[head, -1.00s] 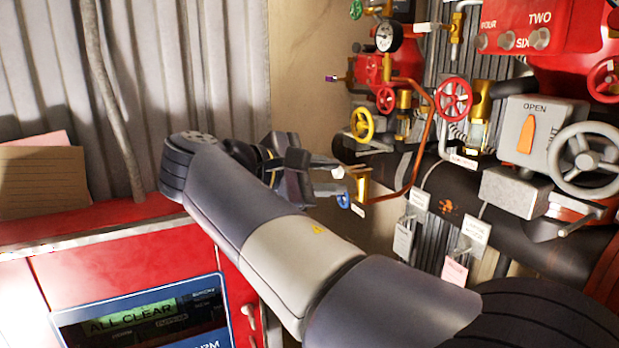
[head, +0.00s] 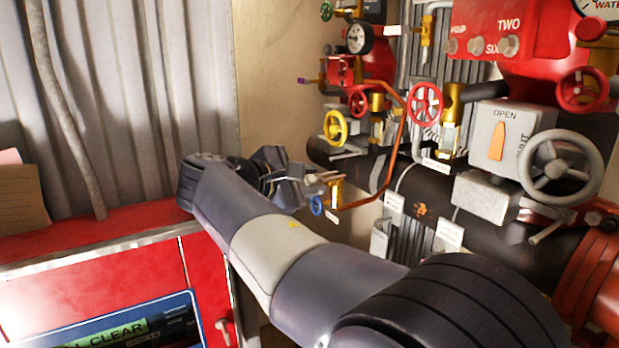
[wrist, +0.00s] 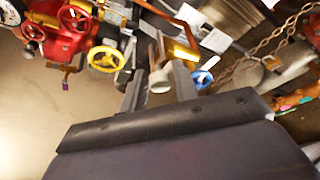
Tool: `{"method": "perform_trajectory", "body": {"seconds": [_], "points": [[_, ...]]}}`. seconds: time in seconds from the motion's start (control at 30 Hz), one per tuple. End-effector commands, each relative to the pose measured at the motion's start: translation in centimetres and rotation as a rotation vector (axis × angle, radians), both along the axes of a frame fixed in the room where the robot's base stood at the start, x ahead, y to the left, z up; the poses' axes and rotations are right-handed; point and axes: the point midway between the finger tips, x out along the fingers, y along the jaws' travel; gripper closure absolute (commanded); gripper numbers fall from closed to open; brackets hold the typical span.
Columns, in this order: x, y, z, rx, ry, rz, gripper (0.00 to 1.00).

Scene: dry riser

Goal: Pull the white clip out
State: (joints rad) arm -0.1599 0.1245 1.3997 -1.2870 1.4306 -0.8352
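A small whitish piece (wrist: 160,81), which looks like the white clip, shows between the fingertips in the wrist view. It sits by a brass fitting (wrist: 183,52) with a blue handwheel (wrist: 202,78) beside it. In the head view a small pale piece (head: 311,179) shows at the fingertips, left of the brass fitting (head: 335,190). My gripper (wrist: 159,88) has its fingers apart, one on each side of the whitish piece. I cannot tell whether either finger touches it. My arm and gripper body hide part of this area in the head view.
A copper pipe (head: 396,150) rises right of the brass fitting. Yellow (head: 335,128) and red (head: 426,104) handwheels and a black pipe (head: 470,215) stand close by. Paper tags (head: 450,236) hang below. A red cabinet (head: 90,262) is on the left. Chains (wrist: 268,45) show in the wrist view.

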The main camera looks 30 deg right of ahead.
Motion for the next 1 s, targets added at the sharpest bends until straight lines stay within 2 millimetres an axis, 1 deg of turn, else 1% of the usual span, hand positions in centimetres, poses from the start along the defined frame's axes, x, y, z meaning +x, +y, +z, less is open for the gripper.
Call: {"method": "perform_trajectory", "body": {"seconds": [0.3, 0.37, 0.67, 1.0], "points": [[0.07, -0.26, -0.09, 0.000, 0.000, 0.000, 0.71], [0.07, -0.25, -0.09, 0.000, 0.000, 0.000, 0.75], [0.05, -0.24, -0.10, 0.001, 0.000, -0.001, 1.00], [0.05, -0.15, -0.10, 0.002, 0.001, -0.001, 1.00]]}}
